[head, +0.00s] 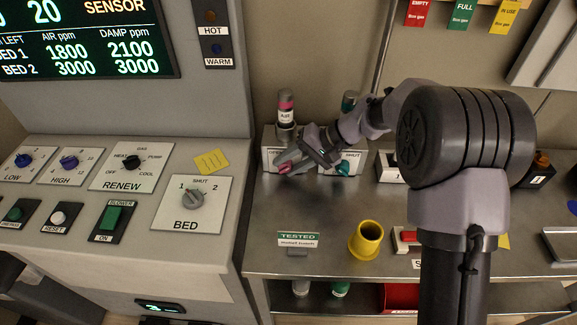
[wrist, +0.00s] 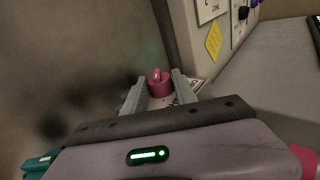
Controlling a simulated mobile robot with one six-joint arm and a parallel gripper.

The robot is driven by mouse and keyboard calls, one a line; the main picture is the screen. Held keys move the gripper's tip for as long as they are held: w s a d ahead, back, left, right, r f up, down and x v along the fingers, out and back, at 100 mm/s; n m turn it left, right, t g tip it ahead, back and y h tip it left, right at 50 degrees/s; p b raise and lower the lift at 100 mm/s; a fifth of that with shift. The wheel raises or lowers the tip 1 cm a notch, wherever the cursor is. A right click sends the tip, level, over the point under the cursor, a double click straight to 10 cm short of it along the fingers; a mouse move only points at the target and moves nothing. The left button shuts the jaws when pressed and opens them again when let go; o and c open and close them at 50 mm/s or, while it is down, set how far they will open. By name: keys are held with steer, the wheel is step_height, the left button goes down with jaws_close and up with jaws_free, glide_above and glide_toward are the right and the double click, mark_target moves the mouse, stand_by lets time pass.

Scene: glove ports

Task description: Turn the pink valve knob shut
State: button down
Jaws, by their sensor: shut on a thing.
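The pink valve knob (head: 286,168) is on the front of a pale valve block (head: 270,150) at the back left of the metal bench. In the wrist view the pink knob (wrist: 159,84) sits between the two grey fingers, with a raised ridge on its face. My gripper (head: 296,160) reaches it from the right and is shut on it; the gripper also shows in the wrist view (wrist: 159,92). The label by the knob is partly hidden by my gripper. A bottle with a pink band (head: 286,108) stands above the knob.
A teal knob (head: 344,168) with a SHUT label is just right of my gripper. The console (head: 130,200) with the BED dial stands close on the left. A yellow cup (head: 366,241) is on the bench front. Bare bench lies between them.

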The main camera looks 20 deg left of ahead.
steer(key=c, duration=1)
jaws_free()
steer(key=p+v, duration=0.5)
steer(key=v, duration=1.2)
steer(key=shift+d+p, duration=0.2)
steer(key=shift+p, duration=0.15)
steer(key=shift+r, duration=0.15)
